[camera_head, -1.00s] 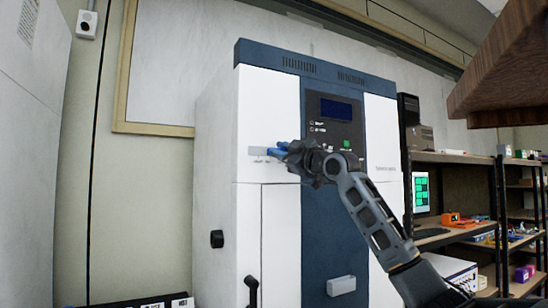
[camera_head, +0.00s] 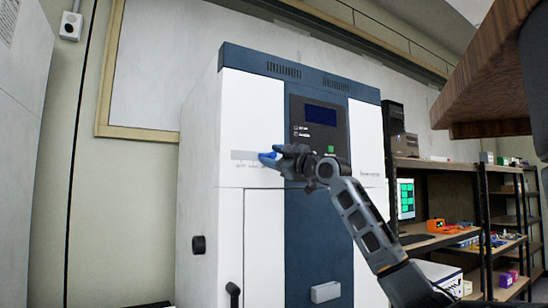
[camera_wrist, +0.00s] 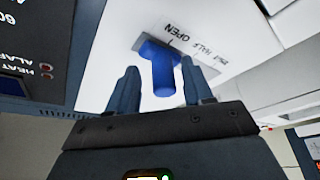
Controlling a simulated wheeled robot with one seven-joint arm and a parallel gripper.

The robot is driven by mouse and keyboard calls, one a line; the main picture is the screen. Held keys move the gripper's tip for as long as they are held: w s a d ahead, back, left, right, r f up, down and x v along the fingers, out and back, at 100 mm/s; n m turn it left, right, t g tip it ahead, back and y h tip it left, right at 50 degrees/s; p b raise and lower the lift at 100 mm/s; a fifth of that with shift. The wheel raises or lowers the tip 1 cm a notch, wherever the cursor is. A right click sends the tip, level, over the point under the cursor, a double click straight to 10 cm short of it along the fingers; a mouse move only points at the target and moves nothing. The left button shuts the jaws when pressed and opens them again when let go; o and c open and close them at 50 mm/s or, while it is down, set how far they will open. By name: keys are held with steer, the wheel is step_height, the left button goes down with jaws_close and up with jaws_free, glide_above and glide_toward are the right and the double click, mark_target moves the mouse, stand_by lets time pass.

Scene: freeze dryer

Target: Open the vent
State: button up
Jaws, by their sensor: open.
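The vent handle is a blue T-shaped lever (camera_wrist: 160,70) on a pale label plate (camera_wrist: 190,42) on the white front of the freeze dryer (camera_head: 245,120). In the wrist view the plate reads "OPEN" and "HALF"; the rest is hard to read. My gripper (camera_wrist: 160,88) is open, with one finger on each side of the lever's stem. I cannot tell whether either finger touches it. In the head view my gripper (camera_head: 272,158) is at the plate and hides most of the lever.
A dark control panel with a screen (camera_head: 321,115) is just right of my gripper. A black knob (camera_head: 198,245) sits on the dryer's left side. Shelves (camera_head: 440,240) stand at the right, and a brown wooden overhang (camera_head: 490,90) is at the upper right.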

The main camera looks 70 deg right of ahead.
steer(key=b+v, duration=0.2)
steer(key=v, duration=0.6)
steer(key=shift+w, duration=0.1)
stand_by(0.4)
